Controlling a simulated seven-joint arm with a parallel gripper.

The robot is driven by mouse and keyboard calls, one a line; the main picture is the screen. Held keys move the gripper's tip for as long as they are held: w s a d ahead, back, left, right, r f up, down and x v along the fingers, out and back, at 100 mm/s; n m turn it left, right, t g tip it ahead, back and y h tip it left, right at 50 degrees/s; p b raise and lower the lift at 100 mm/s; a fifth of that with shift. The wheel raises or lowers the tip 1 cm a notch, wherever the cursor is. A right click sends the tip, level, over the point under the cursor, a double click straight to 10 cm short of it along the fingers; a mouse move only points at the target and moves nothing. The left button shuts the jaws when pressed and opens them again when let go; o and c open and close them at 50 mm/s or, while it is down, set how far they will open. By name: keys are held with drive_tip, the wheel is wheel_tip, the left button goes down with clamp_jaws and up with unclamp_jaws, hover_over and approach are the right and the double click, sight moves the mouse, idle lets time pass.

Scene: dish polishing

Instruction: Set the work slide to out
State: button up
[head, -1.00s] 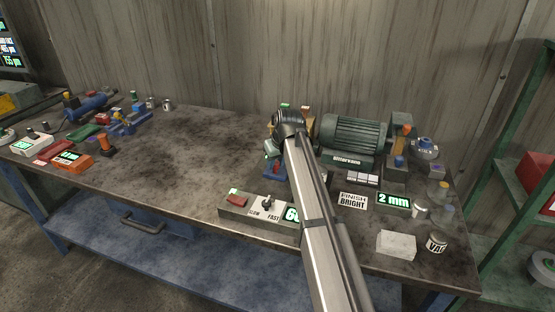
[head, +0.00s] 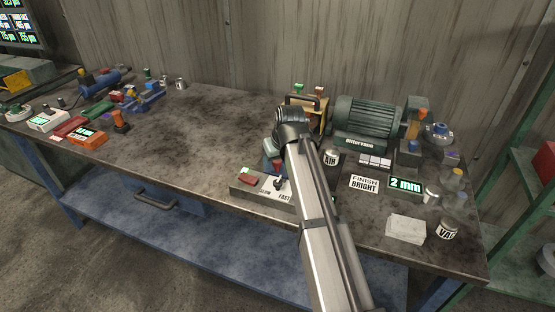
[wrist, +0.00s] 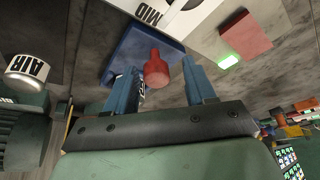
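In the wrist view, a red knob (wrist: 156,70) stands up from a blue block (wrist: 138,45), which I take to be the work slide. A white plate with MID on it (wrist: 180,16) lies beside the block. My gripper (wrist: 160,82) has its two blue fingers apart, one on each side of the knob. A gap shows on both sides of it, wider on the right, so the gripper is open. My gripper's fingertips cannot be made out there.
The speed box (head: 262,188) with a SLOW/FAST switch stands near the front edge. The green motor (head: 367,118) and a tan bracket (head: 318,115) are behind my arm. An AIR canister (head: 332,158) is close on the right. The table's middle left is clear.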

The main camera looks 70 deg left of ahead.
drive_tip(key=shift+w, duration=0.1)
drive_tip(key=v, duration=1.3)
drive_tip(key=shift+d+r, duration=0.15)
drive_tip(key=shift+r, duration=0.2)
